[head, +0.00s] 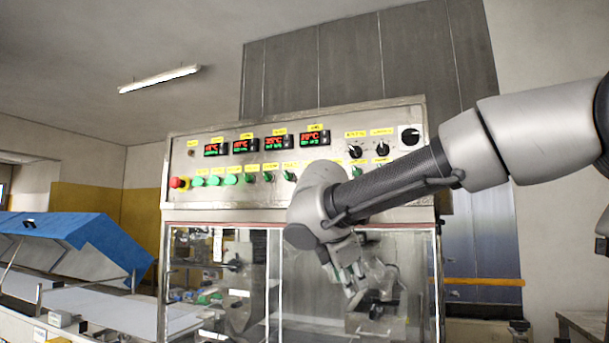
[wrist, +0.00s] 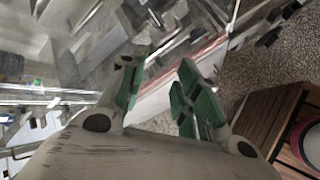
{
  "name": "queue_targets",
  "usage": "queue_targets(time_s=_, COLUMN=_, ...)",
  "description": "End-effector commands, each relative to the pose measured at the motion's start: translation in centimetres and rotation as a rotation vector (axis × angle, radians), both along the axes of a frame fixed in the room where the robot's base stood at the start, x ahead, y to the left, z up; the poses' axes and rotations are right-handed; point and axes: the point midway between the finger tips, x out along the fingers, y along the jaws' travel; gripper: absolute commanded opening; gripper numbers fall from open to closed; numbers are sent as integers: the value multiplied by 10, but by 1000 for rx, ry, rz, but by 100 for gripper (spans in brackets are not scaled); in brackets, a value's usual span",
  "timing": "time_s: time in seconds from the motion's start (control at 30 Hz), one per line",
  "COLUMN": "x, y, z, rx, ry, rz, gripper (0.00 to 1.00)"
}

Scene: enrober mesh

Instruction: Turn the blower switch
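The control panel (head: 237,190) of the machine faces me in the head view. It carries a row of small green turn switches (head: 289,175), green buttons (head: 214,181) and black knobs (head: 382,149) under yellow labels. The labels are too small to read, so I cannot tell which switch is the blower's. My gripper (head: 357,284) hangs below the panel's lower edge, in front of the clear enclosure, pointing down and apart from the switches. My arm hides part of the panel's right side. In the wrist view the green-padded fingers (wrist: 160,88) stand apart with nothing between them.
A red emergency stop (head: 178,183) sits at the panel's left end. Red digital displays (head: 279,142) line its top. A clear-walled enclosure (head: 305,275) is below. A conveyor (head: 110,300) with a raised blue cover (head: 85,238) is at left. A wooden slatted thing (wrist: 265,125) shows in the wrist view.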

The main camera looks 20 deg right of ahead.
Motion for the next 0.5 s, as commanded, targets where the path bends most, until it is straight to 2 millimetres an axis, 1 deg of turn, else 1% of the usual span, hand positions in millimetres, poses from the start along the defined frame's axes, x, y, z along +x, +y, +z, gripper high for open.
queue_targets(time_s=0.03, x=20, y=19, z=26, rx=-147, ry=1, rz=124, gripper=32)
queue_targets(time_s=0.07, x=32, y=30, z=45, rx=-257, ry=4, rz=202, gripper=32)
queue_targets(time_s=0.1, x=45, y=45, z=72, rx=-417, ry=10, rz=302, gripper=32)
queue_targets(time_s=0.13, x=54, y=57, z=94, rx=-541, ry=17, rz=370, gripper=32)
queue_targets(time_s=0.17, x=61, y=66, z=115, rx=-663, ry=30, rz=426, gripper=32)
queue_targets(time_s=0.2, x=66, y=78, z=140, rx=-819, ry=52, rz=485, gripper=32)
queue_targets(time_s=0.3, x=71, y=96, z=190, rx=-1129, ry=128, rz=566, gripper=32)
queue_targets(time_s=0.4, x=69, y=103, z=220, rx=-1328, ry=211, rz=594, gripper=32)
queue_targets(time_s=0.5, x=68, y=105, z=234, rx=-1431, ry=269, rz=603, gripper=32)
